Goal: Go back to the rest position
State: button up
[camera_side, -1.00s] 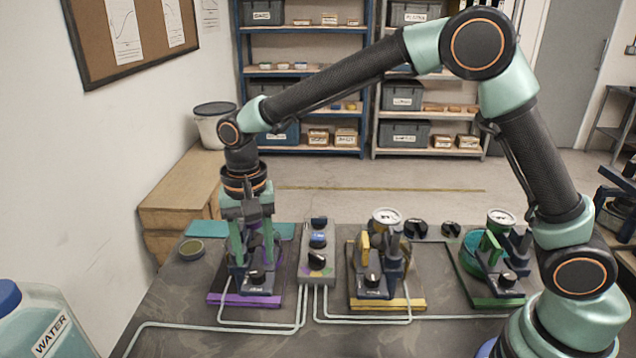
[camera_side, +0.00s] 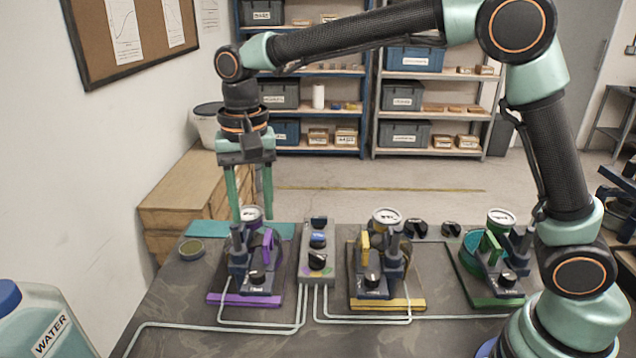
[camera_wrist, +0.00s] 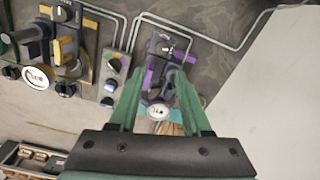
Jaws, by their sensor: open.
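My gripper (camera_side: 250,192) is open and empty, with its two green fingers pointing down. It hangs above the purple lever frame (camera_side: 245,299), its fingertips near the height of that frame's white-faced gauge (camera_side: 250,214). The frame has a purple lever (camera_side: 268,243) and a dark knob (camera_side: 257,277). In the wrist view my fingers (camera_wrist: 160,90) spread to either side of the purple lever frame (camera_wrist: 150,78), and its gauge (camera_wrist: 158,110) shows between them.
A yellow lever frame (camera_side: 415,303) and a green lever frame (camera_side: 495,302) stand to the right. A switch box (camera_side: 318,260) stands between purple and yellow. A small round dish (camera_side: 191,249) lies at left, and a water jug (camera_side: 40,325) at front left.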

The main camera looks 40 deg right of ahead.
jog(key=s+d+r+n+t, duration=0.2)
jog(key=s+d+r, duration=0.3)
jog(key=d, duration=0.5)
jog(key=s+d+f+n+t, duration=0.2)
jog(key=s+d+n+t, duration=0.1)
jog(key=s+d, duration=0.5)
jog(key=shift+s+d+f+n, duration=0.15)
jog(key=shift+s+d+n, duration=0.15)
jog(key=shift+s+n, duration=0.2)
